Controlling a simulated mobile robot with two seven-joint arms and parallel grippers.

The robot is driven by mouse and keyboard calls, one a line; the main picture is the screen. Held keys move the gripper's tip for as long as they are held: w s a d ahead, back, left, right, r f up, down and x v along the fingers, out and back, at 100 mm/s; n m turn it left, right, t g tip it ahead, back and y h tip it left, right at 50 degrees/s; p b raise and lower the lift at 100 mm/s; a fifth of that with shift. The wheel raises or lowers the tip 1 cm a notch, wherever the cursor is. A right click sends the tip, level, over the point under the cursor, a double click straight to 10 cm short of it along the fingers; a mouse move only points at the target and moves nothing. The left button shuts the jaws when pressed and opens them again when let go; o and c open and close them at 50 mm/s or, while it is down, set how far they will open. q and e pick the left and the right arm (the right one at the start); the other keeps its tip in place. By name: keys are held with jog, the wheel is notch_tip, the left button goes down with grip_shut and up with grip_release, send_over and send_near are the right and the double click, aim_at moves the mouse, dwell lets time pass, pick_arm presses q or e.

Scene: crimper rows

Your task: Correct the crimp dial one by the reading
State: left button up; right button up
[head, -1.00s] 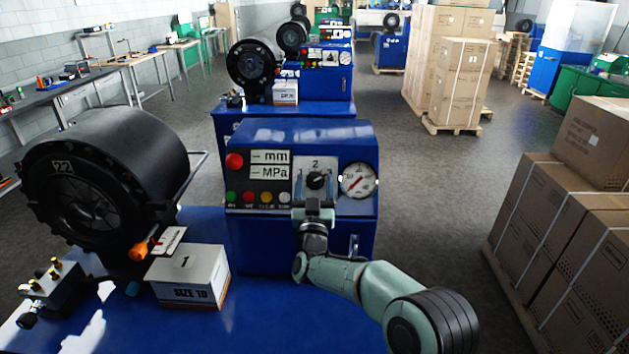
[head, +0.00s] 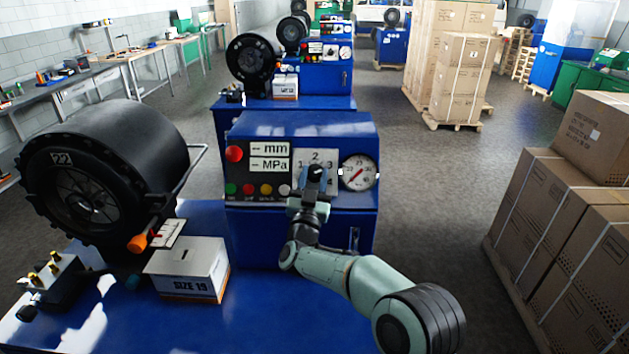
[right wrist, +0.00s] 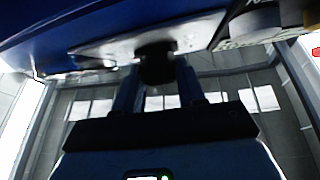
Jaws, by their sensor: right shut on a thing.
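The crimp dial (head: 316,172) is a black knob on a light plate on the front of the near blue control box. The numerals 1, 2 and 3 show around it, and the knob looks roughly upright, towards the 2. My right gripper (head: 313,188) reaches up from below and is shut on this knob, partly covering it. In the right wrist view the dark knob (right wrist: 157,68) sits between the two fingers of my right gripper (right wrist: 160,84). The round gauge (head: 358,172) right of the dial has a red needle. My left gripper is out of view.
A black crimper head (head: 140,145) marked 22 stands at left on the blue bench (head: 265,318). A white box (head: 190,264) labelled SIZE 19 sits before it. Displays (head: 269,157) and coloured buttons are left of the dial. Cartons (head: 570,205) stand at right.

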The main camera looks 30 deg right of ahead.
jog(key=m+g+h, duration=0.2)
jog(key=m, duration=0.1)
jog(key=shift+w+a+m+g, duration=0.1)
jog(key=shift+a+m+g, duration=0.05)
jog(key=shift+m+g, duration=0.15)
jog(key=shift+m+g+h, duration=0.9)
jog(key=shift+m+g, duration=0.5)
jog(key=shift+m, duration=0.2)
jog(key=o, duration=1.1)
jog(key=shift+c, duration=0.2)
